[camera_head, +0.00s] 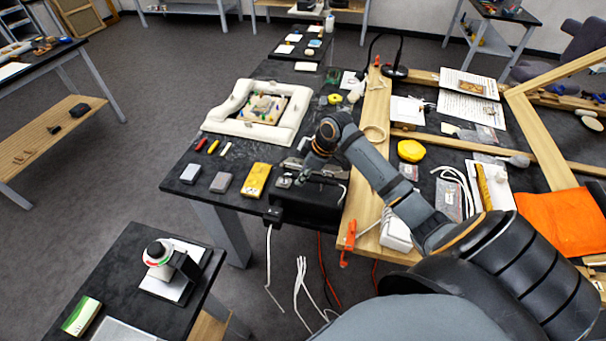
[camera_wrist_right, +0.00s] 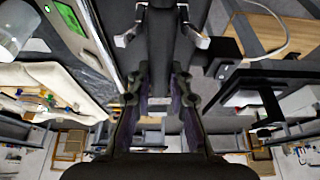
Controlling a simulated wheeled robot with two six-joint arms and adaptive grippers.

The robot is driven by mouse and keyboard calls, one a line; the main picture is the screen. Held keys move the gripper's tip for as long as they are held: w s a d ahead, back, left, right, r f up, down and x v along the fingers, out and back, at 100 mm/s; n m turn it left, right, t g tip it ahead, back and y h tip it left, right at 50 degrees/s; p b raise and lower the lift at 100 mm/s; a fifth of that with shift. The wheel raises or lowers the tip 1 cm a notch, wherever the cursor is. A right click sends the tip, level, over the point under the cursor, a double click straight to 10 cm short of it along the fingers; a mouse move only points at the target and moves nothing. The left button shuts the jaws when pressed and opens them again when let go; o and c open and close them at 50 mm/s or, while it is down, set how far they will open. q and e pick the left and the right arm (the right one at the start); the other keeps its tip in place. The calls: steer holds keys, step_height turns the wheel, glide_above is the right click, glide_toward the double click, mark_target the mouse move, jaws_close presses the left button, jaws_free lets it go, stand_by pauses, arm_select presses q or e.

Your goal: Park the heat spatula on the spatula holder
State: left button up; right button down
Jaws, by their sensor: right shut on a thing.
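My right gripper (camera_head: 306,164) reaches down over a black box-like unit (camera_head: 320,203) at the table's front edge. In the right wrist view its two dark fingers (camera_wrist_right: 158,88) are close together around a dark, long piece (camera_wrist_right: 160,45), which looks like the heat spatula's handle. The spatula's tip is hidden. The spatula holder is hard to tell apart; metal brackets (camera_wrist_right: 202,41) and a black stand (camera_wrist_right: 226,58) by the fingers may belong to it. I cannot tell whether the spatula touches it. My left gripper is not in view.
A yellow device (camera_head: 256,180) and grey blocks (camera_head: 221,182) lie left of the black unit. A white padded frame (camera_head: 217,118) lies behind them. A wooden frame (camera_head: 371,150) with an orange clamp (camera_head: 348,240) stands to the right. Cables hang at the front edge.

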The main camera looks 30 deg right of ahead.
steer(key=c, duration=1.6)
jaws_free()
steer(key=shift+o, duration=0.2)
steer(key=shift+r+p, duration=0.1)
steer(key=shift+p, duration=0.3)
steer(key=shift+o, duration=0.4)
steer(key=o, duration=0.5)
